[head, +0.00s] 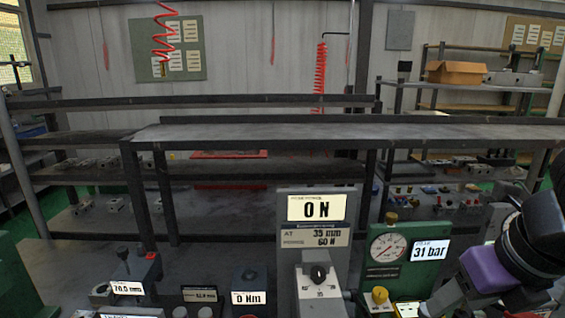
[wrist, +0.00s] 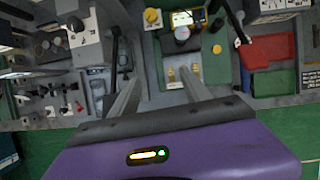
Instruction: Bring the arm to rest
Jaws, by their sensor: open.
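My arm shows at the right edge of the head view, with its black and purple wrist over the right end of the bench. In the wrist view my gripper (wrist: 160,77) has its two grey fingers apart with nothing between them. It is above the bench, in front of the green gauge block (wrist: 212,45). That block shows in the head view (head: 384,273) with a round dial and a "31 bar" display (head: 430,250). My wrist partly covers what lies at the bench's right end.
A grey force block (head: 318,238) reading "0 N" stands left of the gauge block. A dark "0 Nm" block (head: 249,283) and a "70.0 mm" block (head: 130,280) stand further left. A red bin (wrist: 268,50) and a green bin (wrist: 275,83) sit right in the wrist view.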

